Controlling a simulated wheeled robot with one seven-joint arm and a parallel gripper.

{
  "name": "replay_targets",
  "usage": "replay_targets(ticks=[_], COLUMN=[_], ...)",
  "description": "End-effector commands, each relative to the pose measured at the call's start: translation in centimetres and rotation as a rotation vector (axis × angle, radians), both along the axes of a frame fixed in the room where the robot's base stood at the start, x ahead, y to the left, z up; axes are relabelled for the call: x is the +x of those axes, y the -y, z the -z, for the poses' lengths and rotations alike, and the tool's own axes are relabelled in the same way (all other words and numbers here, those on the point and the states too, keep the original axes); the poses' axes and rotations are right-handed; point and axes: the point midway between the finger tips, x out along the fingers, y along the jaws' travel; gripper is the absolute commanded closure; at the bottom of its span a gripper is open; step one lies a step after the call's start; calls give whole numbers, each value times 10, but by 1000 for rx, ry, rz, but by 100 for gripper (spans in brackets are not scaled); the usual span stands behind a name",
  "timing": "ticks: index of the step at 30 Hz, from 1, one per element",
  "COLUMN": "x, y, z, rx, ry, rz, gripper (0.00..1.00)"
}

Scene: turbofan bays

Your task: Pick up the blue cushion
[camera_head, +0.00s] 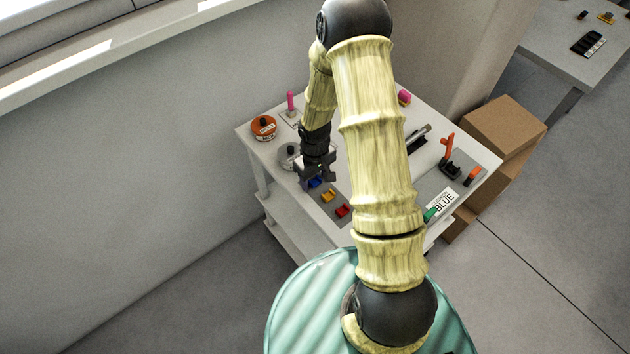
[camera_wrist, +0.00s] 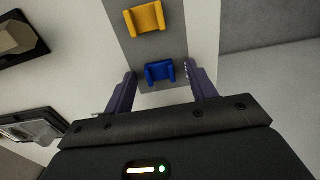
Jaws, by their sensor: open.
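The blue cushion (camera_wrist: 160,72) is a small blue U-shaped piece with raised ends. It lies on a grey mat (camera_wrist: 150,16). In the wrist view it shows between the two open fingers of my gripper (camera_wrist: 161,88), slightly beyond their tips. The fingers do not visibly touch it. In the head view the cushion (camera_head: 314,183) is partly hidden beneath my gripper (camera_head: 318,178), which points down over that end of the mat.
A yellow cushion (camera_wrist: 145,19) lies beside the blue one, and a red cushion (camera_head: 342,210) lies farther along the mat. An orange round tin (camera_head: 263,128) and a grey round container (camera_head: 288,156) stand nearby on the white table (camera_head: 262,160).

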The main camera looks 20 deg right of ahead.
Motion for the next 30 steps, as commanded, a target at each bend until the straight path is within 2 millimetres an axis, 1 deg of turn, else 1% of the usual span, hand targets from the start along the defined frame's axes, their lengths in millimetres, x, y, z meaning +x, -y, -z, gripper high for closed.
replay_targets(ticks=[5,8,12,13,20,23,26,29,30], x=[0,0,0,0,0,0,1,1,1], y=[0,0,0,0,0,0,0,0,0], z=[0,0,0,0,-1,-4,-12,-25,-32], rx=[0,0,0,0,0,0,1,0,1], ry=[0,0,0,0,0,1,2,3,4], rz=[0,0,0,0,0,0,2,2,1], gripper=[44,61,89,91,91,91,91,91,91])
